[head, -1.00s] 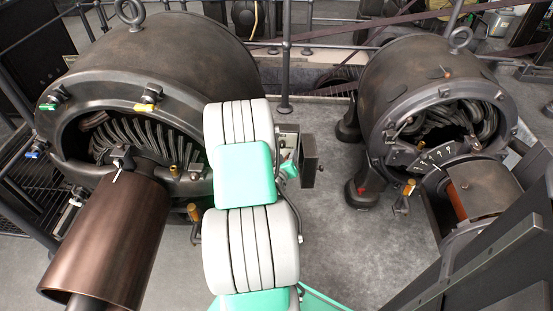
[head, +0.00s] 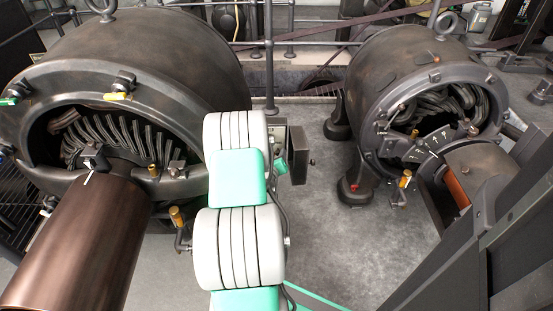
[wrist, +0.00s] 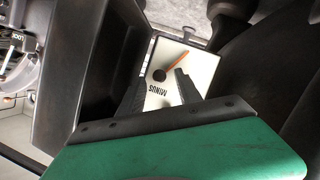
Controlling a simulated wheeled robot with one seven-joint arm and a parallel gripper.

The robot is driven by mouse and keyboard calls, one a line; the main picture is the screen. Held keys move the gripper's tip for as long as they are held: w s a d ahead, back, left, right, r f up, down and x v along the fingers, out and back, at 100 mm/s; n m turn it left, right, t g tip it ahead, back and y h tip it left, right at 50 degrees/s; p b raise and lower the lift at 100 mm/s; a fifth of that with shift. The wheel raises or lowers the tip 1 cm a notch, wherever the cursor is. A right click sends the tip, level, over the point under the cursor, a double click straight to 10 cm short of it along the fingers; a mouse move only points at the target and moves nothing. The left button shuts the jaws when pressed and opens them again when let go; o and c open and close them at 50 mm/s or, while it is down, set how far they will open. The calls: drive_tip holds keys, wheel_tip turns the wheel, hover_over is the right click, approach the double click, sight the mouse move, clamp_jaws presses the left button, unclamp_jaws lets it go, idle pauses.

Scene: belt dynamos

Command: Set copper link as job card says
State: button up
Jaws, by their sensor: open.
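In the wrist view my gripper (wrist: 161,75) has its two dark fingers apart, with nothing visible between them. They reach over a pale plate (wrist: 158,98) marked MINUS, which reads upside down. The plate has a dark round hole and a thin orange strip (wrist: 177,66); I cannot tell whether the strip is copper or paint. In the head view an open grey box (head: 279,134) with a dark door (head: 298,155) stands just right of my arm, which hides part of it. My fingers are hidden there. I cannot make out a copper link or a job card.
A large dynamo (head: 150,55) with a brown cylinder (head: 85,235) fills the left. A smaller dynamo (head: 385,75) stands at right. A railing post (head: 269,60) rises behind the box. Grey floor (head: 335,240) between the machines is clear. A dark wall (wrist: 85,60) flanks my gripper.

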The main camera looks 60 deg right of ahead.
drive_tip(key=shift+w+d+f, duration=0.1)
drive_tip(key=shift+d, duration=0.2)
drive_tip(key=shift+c, duration=0.3)
clamp_jaws()
idle(0.9)
